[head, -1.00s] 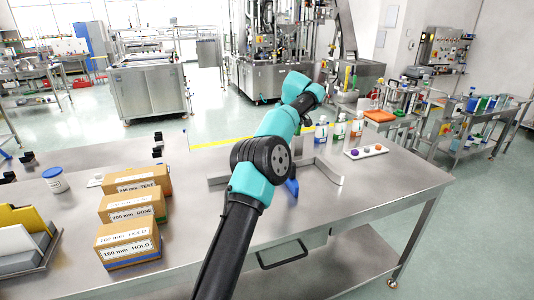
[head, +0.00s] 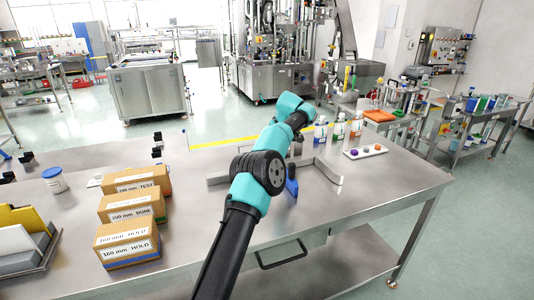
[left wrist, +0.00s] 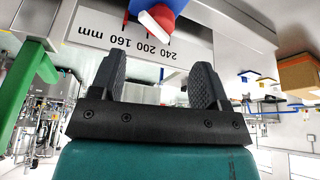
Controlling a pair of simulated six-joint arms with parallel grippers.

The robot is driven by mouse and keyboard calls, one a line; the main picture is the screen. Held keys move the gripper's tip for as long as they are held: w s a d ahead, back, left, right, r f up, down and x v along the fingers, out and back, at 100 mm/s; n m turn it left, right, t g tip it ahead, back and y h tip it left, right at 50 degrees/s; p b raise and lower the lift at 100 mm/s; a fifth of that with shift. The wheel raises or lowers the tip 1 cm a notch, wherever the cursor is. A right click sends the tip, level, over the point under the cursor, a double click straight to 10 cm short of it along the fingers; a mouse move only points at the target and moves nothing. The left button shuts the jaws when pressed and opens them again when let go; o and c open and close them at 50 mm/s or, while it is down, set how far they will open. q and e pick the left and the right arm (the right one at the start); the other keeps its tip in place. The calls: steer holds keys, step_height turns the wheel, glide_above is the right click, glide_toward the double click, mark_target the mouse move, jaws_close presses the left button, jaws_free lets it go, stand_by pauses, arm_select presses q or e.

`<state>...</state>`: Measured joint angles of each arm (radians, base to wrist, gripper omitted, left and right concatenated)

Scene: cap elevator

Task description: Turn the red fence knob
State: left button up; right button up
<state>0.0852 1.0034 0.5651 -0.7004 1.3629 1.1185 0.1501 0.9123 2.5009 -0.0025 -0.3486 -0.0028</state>
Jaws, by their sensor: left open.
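A red knob (left wrist: 166,10) with a white bar on it shows at the top edge of the left wrist view, partly cut off. It stands on a grey panel (left wrist: 85,27) marked 240, 200 and 160 mm. My left gripper (left wrist: 160,68) is open and empty, its two dark fingers pointing towards the panel. The knob lies beyond the fingertips, apart from them, roughly between them sideways. In the head view my arm crosses the steel table and the gripper's fingers cannot be made out. The knob cannot be made out there either. My right gripper is in neither view.
A blue upright piece (head: 291,181) and a steel fence (head: 329,173) stand beside my arm on the table. Labelled cartons (head: 128,242) stand at the left. Several bottles (head: 339,127) and a white tray (head: 366,152) are at the right back. The table's right front is clear.

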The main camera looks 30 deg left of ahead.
arm_select(q)
steer(key=x, duration=0.9)
steer(key=c, duration=0.8)
